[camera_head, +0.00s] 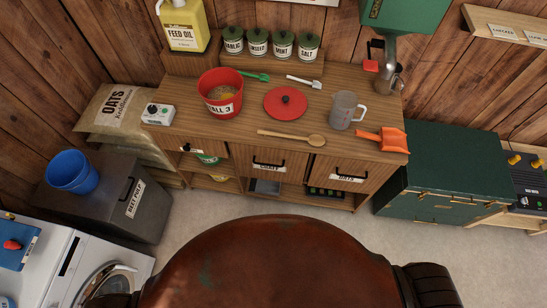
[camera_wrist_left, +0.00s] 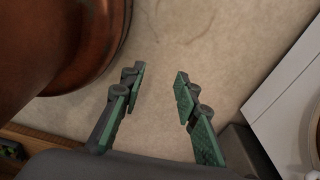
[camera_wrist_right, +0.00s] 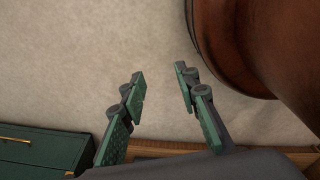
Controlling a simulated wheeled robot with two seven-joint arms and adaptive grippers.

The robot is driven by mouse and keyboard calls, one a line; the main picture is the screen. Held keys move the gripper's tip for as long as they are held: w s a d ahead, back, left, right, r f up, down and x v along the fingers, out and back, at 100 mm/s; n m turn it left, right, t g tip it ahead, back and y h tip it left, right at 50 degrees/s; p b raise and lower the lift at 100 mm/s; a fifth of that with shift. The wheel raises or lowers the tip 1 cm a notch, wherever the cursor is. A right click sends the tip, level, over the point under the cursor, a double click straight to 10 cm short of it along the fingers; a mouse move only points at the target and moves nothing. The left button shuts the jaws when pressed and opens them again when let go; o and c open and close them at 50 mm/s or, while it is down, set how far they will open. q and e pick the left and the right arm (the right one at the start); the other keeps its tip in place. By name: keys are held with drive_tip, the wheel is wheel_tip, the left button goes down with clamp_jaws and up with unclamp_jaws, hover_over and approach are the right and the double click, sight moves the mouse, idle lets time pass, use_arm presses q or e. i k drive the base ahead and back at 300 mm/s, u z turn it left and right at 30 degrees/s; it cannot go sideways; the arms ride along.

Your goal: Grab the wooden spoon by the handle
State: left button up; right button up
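The wooden spoon (camera_head: 291,137) lies flat on the wooden counter (camera_head: 240,133), near its front edge. My left gripper (camera_wrist_left: 158,88) is open and empty above the bare floor in the left wrist view. My right gripper (camera_wrist_right: 158,82) is open and empty above the floor in the right wrist view. Neither gripper's fingers show in the head view, and the spoon is in neither wrist view.
Around the spoon stand a red bucket (camera_head: 220,104), a red lid (camera_head: 285,107), a clear jug (camera_head: 344,108) and an orange scoop (camera_head: 382,141). A green scoop (camera_head: 256,76) and a white scoop (camera_head: 304,82) lie behind. A green chest (camera_head: 447,165) stands right of the counter.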

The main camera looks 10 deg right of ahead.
sight(316, 139)
drive_tip(key=u, duration=0.2)
drive_tip(key=k, duration=0.6)
drive_tip(key=u, duration=1.05)
drive_tip(key=i, duration=0.75)
drive_tip(key=z, duration=0.5)
drive_tip(key=i, duration=0.8)
drive_tip(key=z, duration=0.8)
